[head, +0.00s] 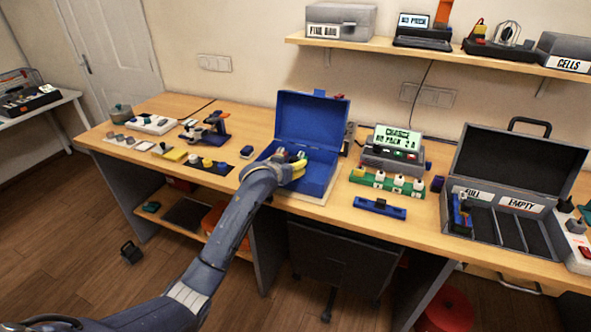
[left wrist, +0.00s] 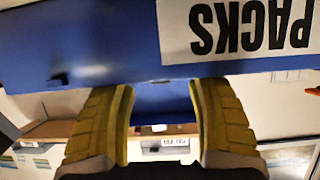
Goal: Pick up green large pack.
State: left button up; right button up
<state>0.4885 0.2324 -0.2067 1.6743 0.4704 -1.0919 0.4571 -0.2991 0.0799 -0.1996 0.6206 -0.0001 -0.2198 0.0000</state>
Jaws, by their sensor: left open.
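An open blue box (head: 312,122) stands on the workbench with its lid raised. My left gripper (head: 292,157) is at the box, over its left inner part, with its yellow fingers apart. A small pale green patch shows beside the fingers, too small to identify. I cannot clearly make out a green large pack; the gripper hides part of the box's inside. In the left wrist view, the open fingers (left wrist: 163,100) have nothing visibly held between them. A blue panel (left wrist: 110,45) with an upside-down "PACKS" label (left wrist: 250,28) fills the top. My right gripper is not in view.
Right of the box stand a charger (head: 395,150) with a lit display, a green strip (head: 372,182) with white knobs, and a blue bar (head: 380,208). A grey case (head: 515,165) is open farther right. Small parts lie to the left. A shelf (head: 430,52) hangs above.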

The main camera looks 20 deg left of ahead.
pick_arm(q)
jog(key=shift+x, duration=2.55)
jog(key=shift+f, duration=0.1)
jog(key=shift+c, duration=0.4)
grip_shut()
